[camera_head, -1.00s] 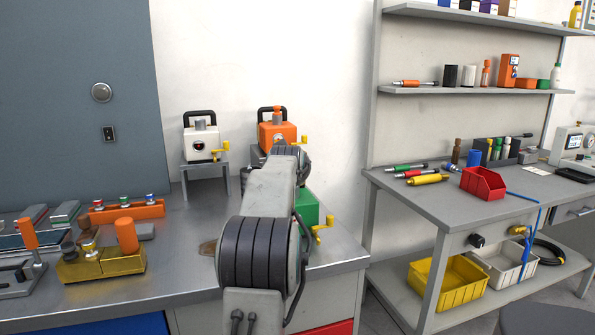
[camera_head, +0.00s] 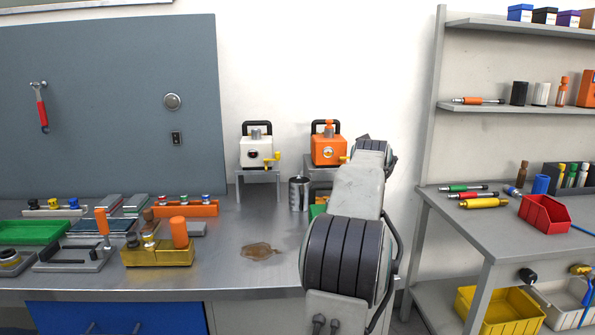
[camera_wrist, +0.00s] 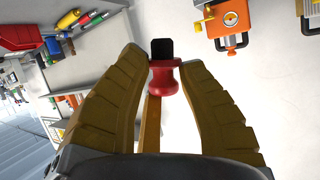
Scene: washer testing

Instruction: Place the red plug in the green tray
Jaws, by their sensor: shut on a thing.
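My gripper (camera_wrist: 163,66) is shut on the red plug (camera_wrist: 165,82) in the wrist view. The plug has a red flanged body and a black end that points away from my gripper. The plug is held in the air, clear of any surface I can see. In the head view my arm hides my gripper and the plug. The green tray (camera_head: 34,232) lies on the steel bench at the far left of the head view, well to the left of my arm. Its left end is cut off by the picture edge.
The steel bench (camera_head: 225,262) has a brown stain (camera_head: 261,251) and clear room in the middle. A gold block (camera_head: 158,257), an orange rack (camera_head: 185,208) and a grey fixture (camera_head: 75,258) stand near the tray. White (camera_head: 257,152) and orange (camera_head: 328,150) machines stand behind.

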